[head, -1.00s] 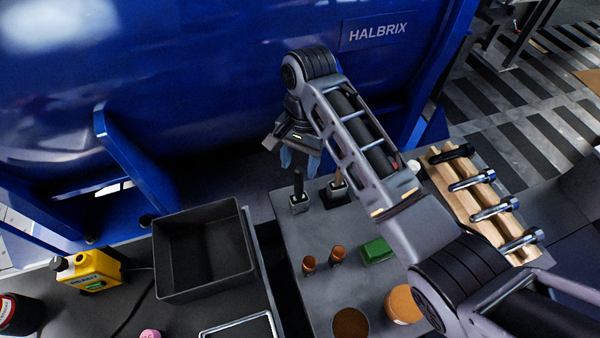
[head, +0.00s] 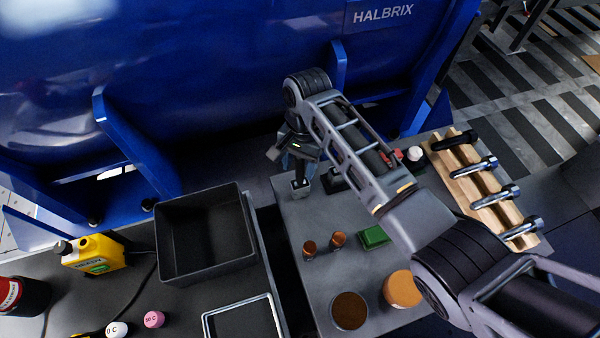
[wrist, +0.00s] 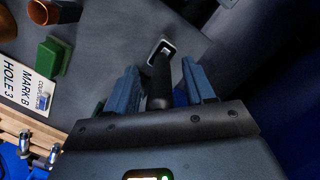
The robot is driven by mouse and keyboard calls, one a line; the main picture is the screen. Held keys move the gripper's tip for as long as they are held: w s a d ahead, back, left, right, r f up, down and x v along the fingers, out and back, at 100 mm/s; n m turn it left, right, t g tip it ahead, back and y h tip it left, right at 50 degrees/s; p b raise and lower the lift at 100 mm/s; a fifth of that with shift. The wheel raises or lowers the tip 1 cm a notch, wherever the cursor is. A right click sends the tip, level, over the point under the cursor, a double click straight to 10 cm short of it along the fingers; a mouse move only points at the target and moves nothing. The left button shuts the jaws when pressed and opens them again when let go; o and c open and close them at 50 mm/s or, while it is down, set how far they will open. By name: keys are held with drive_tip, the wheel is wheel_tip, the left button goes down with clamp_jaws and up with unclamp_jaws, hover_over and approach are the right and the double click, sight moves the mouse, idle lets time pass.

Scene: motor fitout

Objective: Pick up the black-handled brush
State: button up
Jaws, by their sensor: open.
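The black-handled brush (head: 300,186) stands upright near the far left corner of the grey table, its handle upward and a pale square part at its foot. My gripper (head: 297,160) is open and lowered over it from above. In the wrist view, the black handle (wrist: 158,85) lies between the two blue fingers of my gripper (wrist: 160,70), with a gap visible on the right side. Whether the left finger touches it I cannot tell. My gripper partly hides the handle in the head view.
A dark block (head: 334,182) stands close right of the brush, partly behind my arm. Rust-brown pieces (head: 309,248), a green block (head: 374,237) and round containers (head: 402,289) are nearer. A wooden rack (head: 470,190) holds bolts at right. An empty black bin (head: 205,235) is left.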

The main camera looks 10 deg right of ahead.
drive_tip(key=shift+c, duration=0.2)
clamp_jaws()
drive_tip(key=shift+r, duration=0.15)
